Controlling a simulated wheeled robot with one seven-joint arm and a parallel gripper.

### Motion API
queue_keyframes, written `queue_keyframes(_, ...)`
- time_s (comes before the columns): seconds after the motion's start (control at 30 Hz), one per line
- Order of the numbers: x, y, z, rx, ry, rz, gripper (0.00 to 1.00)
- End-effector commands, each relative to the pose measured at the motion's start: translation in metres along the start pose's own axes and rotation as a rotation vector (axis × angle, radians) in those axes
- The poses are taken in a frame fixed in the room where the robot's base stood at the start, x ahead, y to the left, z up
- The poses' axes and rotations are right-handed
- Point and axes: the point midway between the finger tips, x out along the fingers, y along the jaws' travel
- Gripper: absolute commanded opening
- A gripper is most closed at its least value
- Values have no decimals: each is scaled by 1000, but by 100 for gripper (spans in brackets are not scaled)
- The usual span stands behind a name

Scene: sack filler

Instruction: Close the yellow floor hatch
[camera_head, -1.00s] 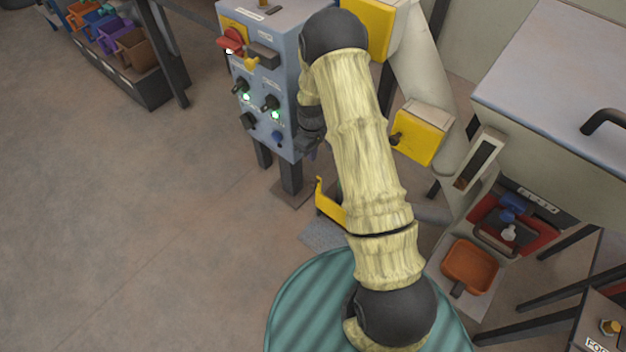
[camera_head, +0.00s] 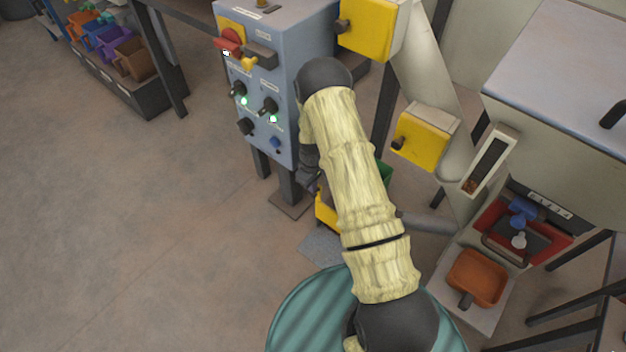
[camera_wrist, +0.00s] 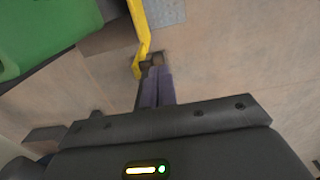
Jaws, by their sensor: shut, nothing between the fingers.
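A yellow piece (camera_head: 326,215), which looks like the floor hatch, stands low near the foot of the blue-grey control box, partly hidden behind my arm. In the wrist view it is a narrow yellow strip (camera_wrist: 141,36) running down from the top edge, with its lower end close to my fingertips. My gripper (camera_wrist: 157,72) is shut and empty. I cannot tell whether it touches the yellow strip. In the head view my gripper (camera_head: 308,178) hangs just above and left of the yellow piece. The hatch's hinge and opening are not clear.
A green object shows behind my arm (camera_head: 386,174) and fills the wrist view's upper left (camera_wrist: 45,28). A grey plate (camera_head: 320,247) lies on the floor by the yellow piece. The control box (camera_head: 270,90) stands close behind my gripper. Floor at left is clear.

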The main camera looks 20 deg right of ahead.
Motion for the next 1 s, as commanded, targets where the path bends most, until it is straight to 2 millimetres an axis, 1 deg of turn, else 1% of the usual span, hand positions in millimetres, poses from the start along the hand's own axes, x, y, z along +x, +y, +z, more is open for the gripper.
queue_keyframes(0.03,6,0,0,0,0,0,0)
queue_keyframes(0.1,9,0,0,0,0,0,0)
queue_keyframes(0.47,10,0,0,-1,0,0,0)
queue_keyframes(0.57,19,0,0,-1,-1,-1,0)
queue_keyframes(0.67,39,-1,0,-2,-2,-2,0)
queue_keyframes(0.8,79,-1,0,-2,-2,-3,0)
queue_keyframes(0.9,104,-1,0,-1,-2,-2,0)
queue_keyframes(1.0,119,0,0,-1,0,-1,0)
